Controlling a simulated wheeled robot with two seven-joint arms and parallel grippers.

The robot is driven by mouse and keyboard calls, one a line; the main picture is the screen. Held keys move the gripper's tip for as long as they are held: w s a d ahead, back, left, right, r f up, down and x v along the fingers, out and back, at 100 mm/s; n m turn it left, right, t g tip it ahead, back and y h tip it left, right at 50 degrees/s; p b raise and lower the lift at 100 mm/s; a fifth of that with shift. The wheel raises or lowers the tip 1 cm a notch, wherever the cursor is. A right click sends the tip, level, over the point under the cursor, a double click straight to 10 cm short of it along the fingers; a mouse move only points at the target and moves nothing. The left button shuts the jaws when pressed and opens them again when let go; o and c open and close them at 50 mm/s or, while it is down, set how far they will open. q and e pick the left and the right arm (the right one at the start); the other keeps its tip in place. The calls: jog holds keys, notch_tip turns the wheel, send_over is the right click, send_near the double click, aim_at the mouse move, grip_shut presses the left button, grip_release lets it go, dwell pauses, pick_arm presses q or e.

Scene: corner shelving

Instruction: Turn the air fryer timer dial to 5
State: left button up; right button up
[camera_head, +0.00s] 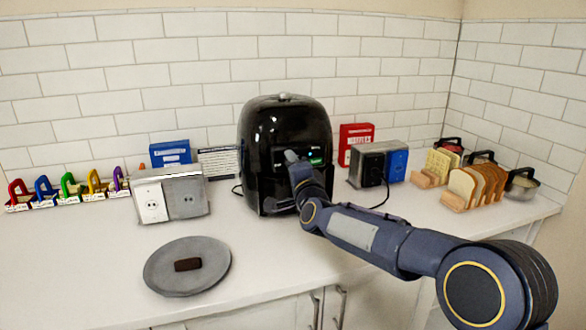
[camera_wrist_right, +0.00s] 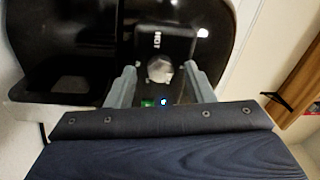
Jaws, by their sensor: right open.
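The black air fryer (camera_head: 270,125) stands on the counter against the tiled wall, with a small lit display (camera_head: 316,155) on its front. My right arm reaches in from the right, and its gripper (camera_head: 292,157) is at the fryer's front panel, hiding the dial in the head view. In the right wrist view the timer dial (camera_wrist_right: 160,69) is a light grey knob on a dark panel marked "HOT". My right gripper's two fingers are open, one on each side of the dial, with visible gaps. The dial's setting cannot be read. My left gripper is not in view.
A grey double socket box (camera_head: 187,203) stands left of the fryer, and a black-and-blue box (camera_head: 370,167) stands right of it. A grey round plate (camera_head: 205,270) with a brown block lies at the front left. Bread racks (camera_head: 478,184) stand at the right.

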jog(key=b+v, duration=0.1)
jog(key=v, duration=0.6)
jog(key=shift+s+b, duration=0.3)
jog(key=shift+s, duration=0.05)
jog(key=shift+d, duration=0.15)
jog(key=s+d+n+g+p, duration=0.5)
jog(key=s+d+n, duration=0.1)
jog(key=s+d, duration=0.8)
jog(key=s+d+f+n+g+p, duration=0.1)
jog(key=s+f+g, duration=0.1)
jog(key=s, duration=0.7)
jog(key=s+d+f+n+g+h+p, duration=0.1)
jog(key=s+d+f+n+g+p, duration=0.1)
jog(key=s+f, duration=0.3)
jog(key=s+d+f+n+g+p, duration=0.1)
jog(key=s+f+g, duration=0.2)
jog(key=s, duration=0.9)
jog(key=shift+s+d+f+n+p, duration=0.2)
jog(key=shift+s+n+p, duration=0.1)
jog(key=shift+s+n, duration=0.1)
